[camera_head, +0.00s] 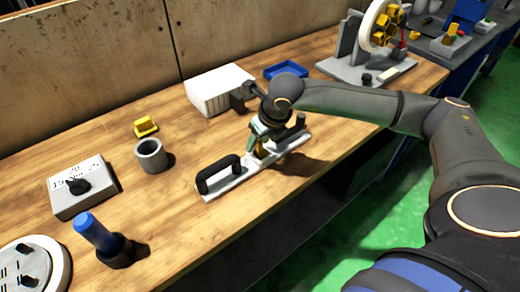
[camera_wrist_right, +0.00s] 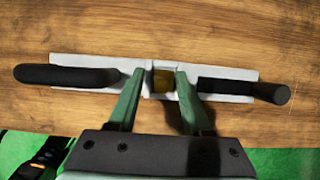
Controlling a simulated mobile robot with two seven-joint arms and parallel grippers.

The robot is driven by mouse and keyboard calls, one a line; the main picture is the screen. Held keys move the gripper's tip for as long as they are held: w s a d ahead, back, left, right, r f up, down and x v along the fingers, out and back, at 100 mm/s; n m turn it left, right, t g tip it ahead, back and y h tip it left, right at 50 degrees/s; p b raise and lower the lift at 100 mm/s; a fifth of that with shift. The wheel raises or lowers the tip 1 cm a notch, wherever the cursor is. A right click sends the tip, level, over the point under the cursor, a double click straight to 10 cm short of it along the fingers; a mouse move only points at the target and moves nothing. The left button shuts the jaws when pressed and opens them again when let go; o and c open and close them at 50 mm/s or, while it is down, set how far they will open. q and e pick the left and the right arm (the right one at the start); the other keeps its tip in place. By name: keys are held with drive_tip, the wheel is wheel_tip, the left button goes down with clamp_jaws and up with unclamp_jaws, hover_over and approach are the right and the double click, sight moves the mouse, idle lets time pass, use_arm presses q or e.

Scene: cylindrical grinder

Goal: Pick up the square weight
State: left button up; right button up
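A light grey bar (camera_head: 232,181) with two black handles lies on the wooden table in the head view. A small yellow-brown block (camera_wrist_right: 164,80) sits at the bar's middle; it may be the square weight, but I cannot tell for certain. My right gripper (camera_head: 261,141) is over the bar's middle. In the right wrist view, its green fingers (camera_wrist_right: 162,74) are spread, one at each side of the block, with a gap. Part of the block is hidden by the gripper in the head view. My left gripper is not in view.
A white box (camera_head: 217,90) and a blue tray (camera_head: 286,70) stand behind the bar. A grey cup (camera_head: 150,155), a small yellow object (camera_head: 146,126), a grey knob box (camera_head: 83,188) and a blue-handled tool (camera_head: 97,234) are to the left. The front edge is close.

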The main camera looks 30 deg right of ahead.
clamp_jaws()
drive_tip(key=shift+r, duration=0.1)
idle(1.1)
